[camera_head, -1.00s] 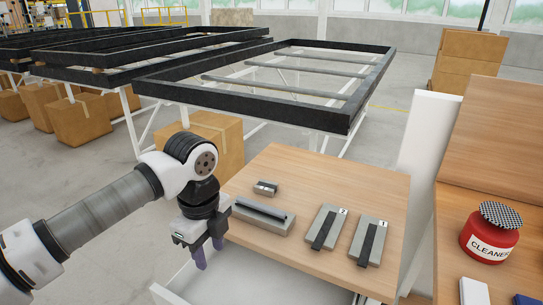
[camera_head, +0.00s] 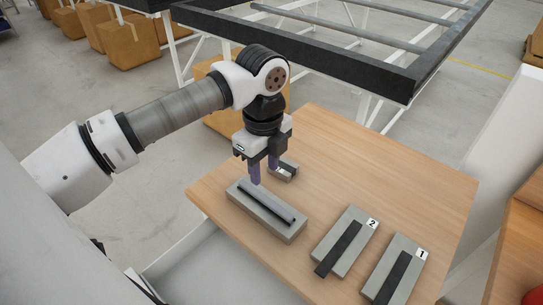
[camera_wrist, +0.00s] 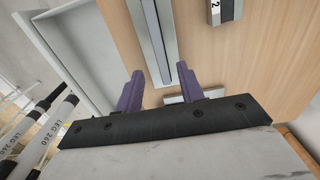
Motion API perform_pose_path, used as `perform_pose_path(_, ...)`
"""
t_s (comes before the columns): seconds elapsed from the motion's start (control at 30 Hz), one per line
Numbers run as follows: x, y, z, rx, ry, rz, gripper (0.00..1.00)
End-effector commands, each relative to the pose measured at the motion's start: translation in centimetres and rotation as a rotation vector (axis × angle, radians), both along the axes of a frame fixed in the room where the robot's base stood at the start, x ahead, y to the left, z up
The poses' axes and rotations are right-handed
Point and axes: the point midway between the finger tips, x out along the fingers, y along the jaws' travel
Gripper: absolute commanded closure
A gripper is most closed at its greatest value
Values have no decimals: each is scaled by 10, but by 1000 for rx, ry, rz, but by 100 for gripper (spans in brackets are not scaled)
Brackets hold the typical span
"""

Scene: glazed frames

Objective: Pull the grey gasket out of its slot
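A grey block (camera_head: 262,224) lies on the wooden table, with a dark grey strip, seemingly the gasket (camera_head: 270,205), along its slot. In the wrist view the strip (camera_wrist: 161,40) runs along the block (camera_wrist: 142,15) towards the space between my fingers. My gripper (camera_head: 264,172) is above the far left end of the block, pointing down. In the wrist view its two purple fingers (camera_wrist: 160,88) are spread apart with nothing held between them. I cannot tell whether the fingertips touch the block.
A small grey notched piece (camera_head: 286,173) sits just behind my gripper. Grey blocks labelled 2 (camera_head: 357,226) and 1 (camera_head: 408,264) carry black strips, to the right. The table (camera_head: 405,180) is clear behind them. A dark frame rack (camera_head: 310,60) stands beyond the table.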

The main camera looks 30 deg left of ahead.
Motion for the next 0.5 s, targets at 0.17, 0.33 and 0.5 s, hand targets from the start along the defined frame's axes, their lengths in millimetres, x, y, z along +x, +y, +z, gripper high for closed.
perform_pose_path(0.17, 0, 0, -10, -1, 0, 0, 62)
perform_pose_path(0.33, 0, 0, -26, -2, 0, -1, 62)
perform_pose_path(0.5, 0, 0, -43, -1, 0, -1, 62)
